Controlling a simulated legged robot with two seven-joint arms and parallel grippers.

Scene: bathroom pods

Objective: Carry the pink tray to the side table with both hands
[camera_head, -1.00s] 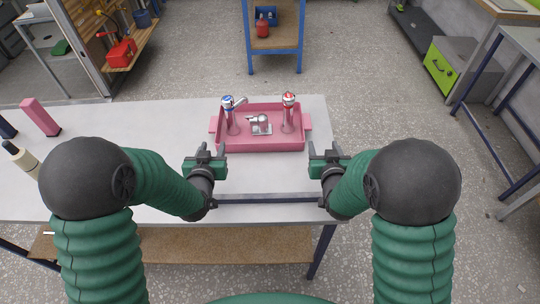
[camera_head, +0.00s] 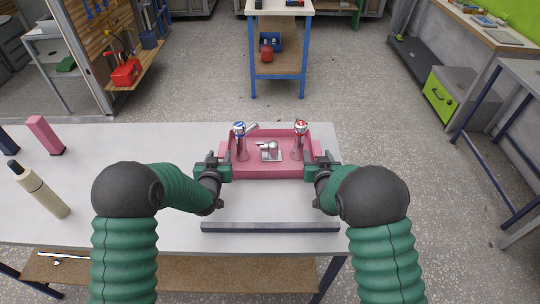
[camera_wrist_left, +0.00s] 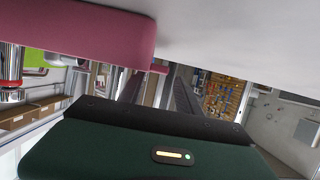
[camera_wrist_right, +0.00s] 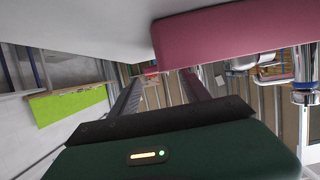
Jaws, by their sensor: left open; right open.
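The pink tray (camera_head: 262,172) lies on the grey table in the head view, holding chrome taps: a blue-topped one (camera_head: 241,145), a red-topped one (camera_head: 299,142) and a low single-lever one (camera_head: 269,151). My left gripper (camera_head: 213,163) is open at the tray's left end, and my right gripper (camera_head: 326,163) is open at its right end. The tray's pink side also shows close by in the left wrist view (camera_wrist_left: 90,32) and in the right wrist view (camera_wrist_right: 230,38). The end handles are mostly hidden by the grippers; I cannot tell if the fingers touch them.
The grey table (camera_head: 120,200) also carries a pink bottle (camera_head: 44,134) and a cream bottle (camera_head: 40,191) at left. A blue-framed side table (camera_head: 280,12) stands beyond, across open floor. A workbench with a green-fronted drawer (camera_head: 440,98) is at right.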

